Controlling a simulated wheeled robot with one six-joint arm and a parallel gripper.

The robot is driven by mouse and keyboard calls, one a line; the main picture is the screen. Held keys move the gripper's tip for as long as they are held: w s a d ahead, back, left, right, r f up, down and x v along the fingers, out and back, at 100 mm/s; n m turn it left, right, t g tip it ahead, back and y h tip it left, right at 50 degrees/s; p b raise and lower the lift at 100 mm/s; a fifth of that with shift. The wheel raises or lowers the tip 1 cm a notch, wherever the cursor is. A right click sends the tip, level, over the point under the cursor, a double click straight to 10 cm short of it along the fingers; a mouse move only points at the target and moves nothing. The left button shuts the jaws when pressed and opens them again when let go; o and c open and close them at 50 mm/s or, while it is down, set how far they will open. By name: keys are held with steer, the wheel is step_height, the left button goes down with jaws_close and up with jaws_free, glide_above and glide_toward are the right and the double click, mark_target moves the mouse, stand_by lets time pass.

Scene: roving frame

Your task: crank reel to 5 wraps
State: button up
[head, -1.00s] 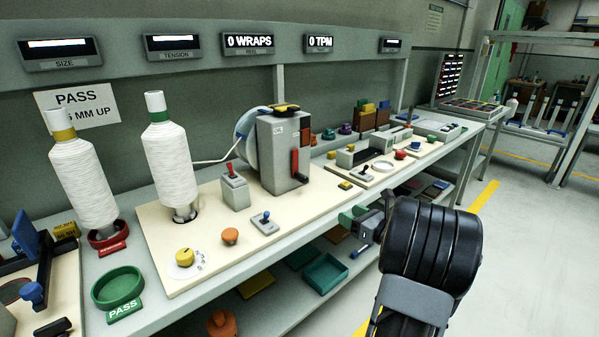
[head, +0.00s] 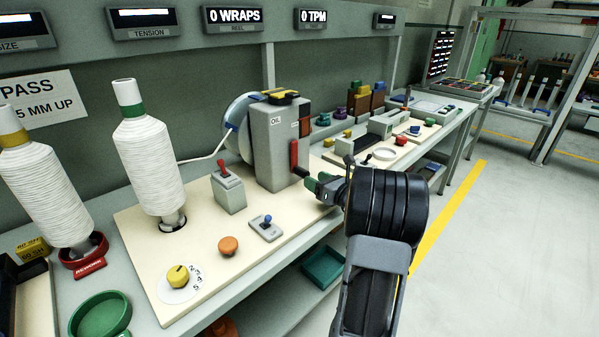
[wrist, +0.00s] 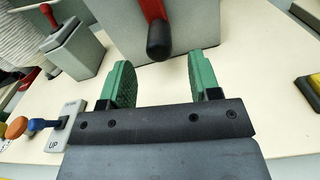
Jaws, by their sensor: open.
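The reel unit is a grey box (head: 270,150) on the cream board, with a white reel (head: 238,128) behind its left side. A red crank arm (head: 294,153) with a black handle (head: 300,172) is on its right face. The display (head: 232,15) reads 0 WRAPS. My gripper (head: 313,184) is open just in front of the handle. In the wrist view the crank arm (wrist: 151,10) hangs down and its black handle (wrist: 159,42) is ahead of the gap between my green fingertips (wrist: 160,80), apart from them.
A grey box with a red lever (head: 228,190), a blue-knobbed switch (head: 266,226), an orange knob (head: 228,245) and a yellow dial (head: 178,276) stand left of my gripper. A yarn cone (head: 150,165) stands behind them. Open floor (head: 500,220) lies right of the bench.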

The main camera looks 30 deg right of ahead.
mark_target(301, 171)
steer(key=w, duration=0.2)
steer(key=w+a, duration=0.1)
steer(key=w, duration=0.4)
steer(key=shift+a, duration=0.15)
jaws_close()
stand_by(0.4)
